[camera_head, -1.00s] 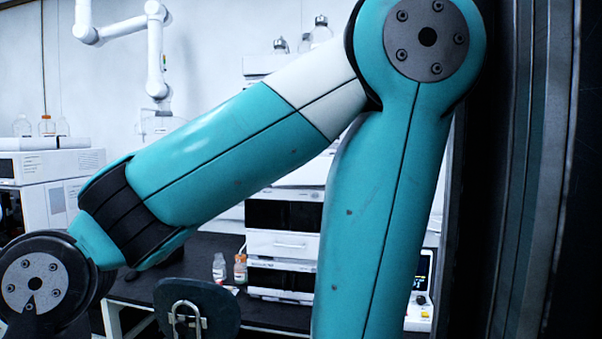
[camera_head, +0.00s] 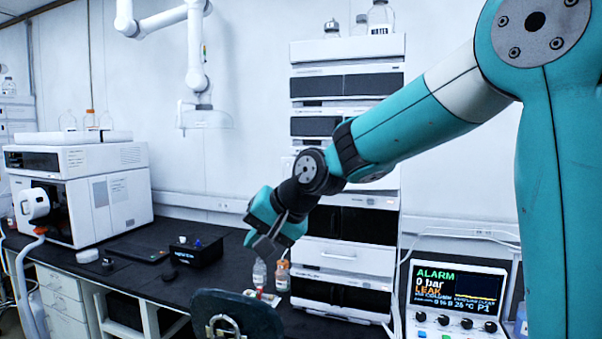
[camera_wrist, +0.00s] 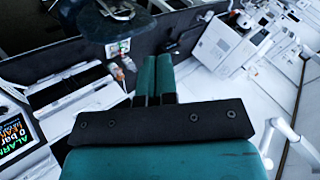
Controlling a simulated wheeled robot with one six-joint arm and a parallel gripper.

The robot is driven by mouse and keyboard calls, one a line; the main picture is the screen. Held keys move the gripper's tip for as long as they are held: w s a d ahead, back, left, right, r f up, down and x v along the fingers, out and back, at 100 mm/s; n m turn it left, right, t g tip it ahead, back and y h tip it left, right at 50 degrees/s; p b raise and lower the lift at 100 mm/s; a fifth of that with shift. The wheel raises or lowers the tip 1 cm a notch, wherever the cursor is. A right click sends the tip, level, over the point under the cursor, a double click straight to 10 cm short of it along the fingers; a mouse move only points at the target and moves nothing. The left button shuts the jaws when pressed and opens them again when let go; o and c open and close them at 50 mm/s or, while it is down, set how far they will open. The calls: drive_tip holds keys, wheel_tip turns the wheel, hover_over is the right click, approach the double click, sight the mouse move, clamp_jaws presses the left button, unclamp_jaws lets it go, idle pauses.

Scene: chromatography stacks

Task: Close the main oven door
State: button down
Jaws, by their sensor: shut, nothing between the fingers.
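My gripper (camera_head: 264,246) hangs over the dark bench in front of the white instrument stack, at the stack's left side. Its two teal fingers lie together in the wrist view (camera_wrist: 156,72), with nothing between them. The tall stack (camera_head: 344,254) has several modules with dark front panels, and my forearm covers part of it. A white boxy instrument (camera_head: 128,208) with a dark window stands on the left of the bench. I cannot tell which unit is the main oven, and no plainly open door shows.
Two small bottles (camera_head: 282,276) stand near my gripper. A dark chair back (camera_head: 238,315) is in front of the bench. A display unit (camera_head: 457,296) reading ALARM and LEAK stands at right. A black box (camera_head: 196,250) lies left of my gripper.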

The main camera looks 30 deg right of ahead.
drive_tip(key=w+d+r+m+t+h, duration=0.25)
drive_tip(key=w+d+m, duration=0.2)
drive_tip(key=d, duration=0.35)
drive_tip(key=w+d+r+m+t+h+p, duration=0.1)
drive_tip(key=w+d+r+m+t, duration=0.2)
drive_tip(key=w+d, duration=0.4)
drive_tip(key=w+d+r+m+t+h, duration=0.1)
drive_tip(key=w+d+r+m, duration=0.3)
drive_tip(key=d, duration=0.5)
drive_tip(key=p+x, duration=0.8)
drive_tip(key=x, duration=0.6)
drive_tip(key=shift+d+m+p, duration=0.4)
drive_tip(key=shift+d+m, duration=0.05)
